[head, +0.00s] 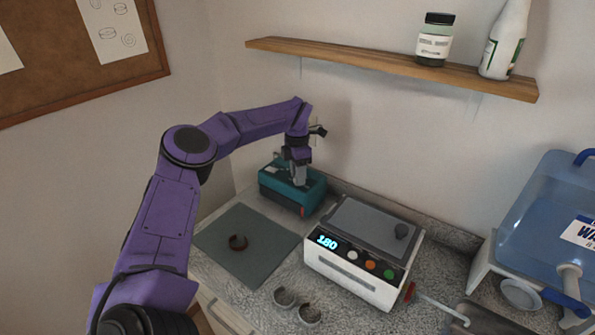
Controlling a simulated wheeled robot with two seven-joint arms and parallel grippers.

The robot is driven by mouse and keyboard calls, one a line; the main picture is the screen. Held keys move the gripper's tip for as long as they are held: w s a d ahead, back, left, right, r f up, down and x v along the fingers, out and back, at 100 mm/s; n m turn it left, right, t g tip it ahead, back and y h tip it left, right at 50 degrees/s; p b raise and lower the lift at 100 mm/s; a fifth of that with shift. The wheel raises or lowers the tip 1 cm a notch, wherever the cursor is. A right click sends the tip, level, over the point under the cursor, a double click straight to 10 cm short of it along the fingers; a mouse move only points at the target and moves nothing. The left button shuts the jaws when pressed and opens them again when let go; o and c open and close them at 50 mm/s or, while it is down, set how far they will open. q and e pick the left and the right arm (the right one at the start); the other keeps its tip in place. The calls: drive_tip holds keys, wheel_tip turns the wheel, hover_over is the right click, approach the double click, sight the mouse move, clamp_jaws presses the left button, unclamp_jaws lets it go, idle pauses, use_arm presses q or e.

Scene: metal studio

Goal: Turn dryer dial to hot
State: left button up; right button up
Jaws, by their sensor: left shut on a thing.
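A teal box-shaped machine (278,192) stands on the counter against the back wall, and I take it to be the dryer. My left gripper (300,181) points straight down onto its top, toward the right end. The gripper is shut on a small part there, apparently the dial. The fingers hide that part, so I cannot read its setting. A light label shows on the box's top left, and a red detail shows at its lower right corner. My right gripper is not in view.
A white machine (351,281) with a lit display and coloured buttons stands right of the teal box. A grey mat (218,240) with a dark ring lies in front. Metal cuffs (284,298) lie nearby. A blue water jug (545,215) stands right. A shelf (380,64) hangs above.

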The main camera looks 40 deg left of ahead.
use_arm(q)
drive_tip(key=shift+w+r+m, duration=0.1)
drive_tip(key=shift+r+m, duration=0.1)
drive_tip(key=shift+m, duration=0.4)
drive_tip(key=o, duration=1)
drive_tip(key=shift+f, duration=0.15)
drive_tip(key=shift+o, duration=0.2)
wheel_tip(320, 180, up, 8)
drive_tip(key=shift+a+f+b, duration=0.1)
drive_tip(key=shift+f+b, duration=0.1)
drive_tip(key=shift+b, duration=0.55)
drive_tip(key=shift+a, duration=0.1)
